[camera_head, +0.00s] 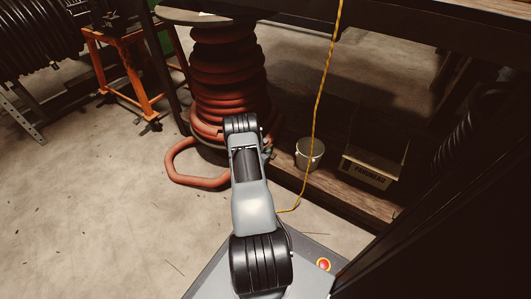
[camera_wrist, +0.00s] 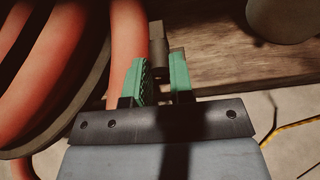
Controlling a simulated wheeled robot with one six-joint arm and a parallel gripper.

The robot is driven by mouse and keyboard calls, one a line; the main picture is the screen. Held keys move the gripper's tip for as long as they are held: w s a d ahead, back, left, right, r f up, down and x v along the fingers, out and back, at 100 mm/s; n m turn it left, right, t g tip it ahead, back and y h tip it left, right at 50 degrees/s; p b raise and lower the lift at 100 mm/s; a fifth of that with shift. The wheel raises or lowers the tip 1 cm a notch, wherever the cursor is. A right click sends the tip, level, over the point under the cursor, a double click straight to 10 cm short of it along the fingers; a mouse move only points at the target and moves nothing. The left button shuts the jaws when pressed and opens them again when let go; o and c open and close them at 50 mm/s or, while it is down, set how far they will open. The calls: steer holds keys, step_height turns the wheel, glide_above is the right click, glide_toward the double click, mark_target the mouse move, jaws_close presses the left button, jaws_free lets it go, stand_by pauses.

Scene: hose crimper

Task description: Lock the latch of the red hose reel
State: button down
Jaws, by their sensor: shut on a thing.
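The red hose reel (camera_head: 230,75) stands upright at the centre back of the head view, with thick red hose coiled around it. In the wrist view its red hose (camera_wrist: 125,45) and dark round rim fill the left side. My gripper (camera_wrist: 160,72) has green finger pads, shut on a small dark grey-brown post, apparently the latch (camera_wrist: 158,38), beside the hose. The latch's lower part is hidden between the fingers.
A wooden shelf board (camera_wrist: 235,65) lies right of the latch. A small pail (camera_head: 309,154) and a cardboard box (camera_head: 369,168) stand on it. A yellow cord (camera_head: 320,95) hangs right of the reel. An orange stand (camera_head: 128,70) is at the left back. The left floor is clear.

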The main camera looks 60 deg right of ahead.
steer(key=shift+w+n, duration=0.3)
steer(key=c, duration=1)
jaws_free()
steer(key=s+p+v, duration=0.1)
steer(key=p+v, duration=0.5)
steer(key=v, duration=0.8)
steer(key=a+r+m+g+y, duration=0.1)
steer(key=a+r+m, duration=0.3)
steer(key=r, duration=0.5)
steer(key=a+r+m+g+y, duration=0.1)
steer(key=a+r+m+g, duration=0.2)
steer(key=r+m, duration=0.3)
steer(key=shift+w+a+r+m+y+b, duration=0.35)
steer(key=shift+a+r, duration=0.4)
steer(key=shift+r, duration=1.35)
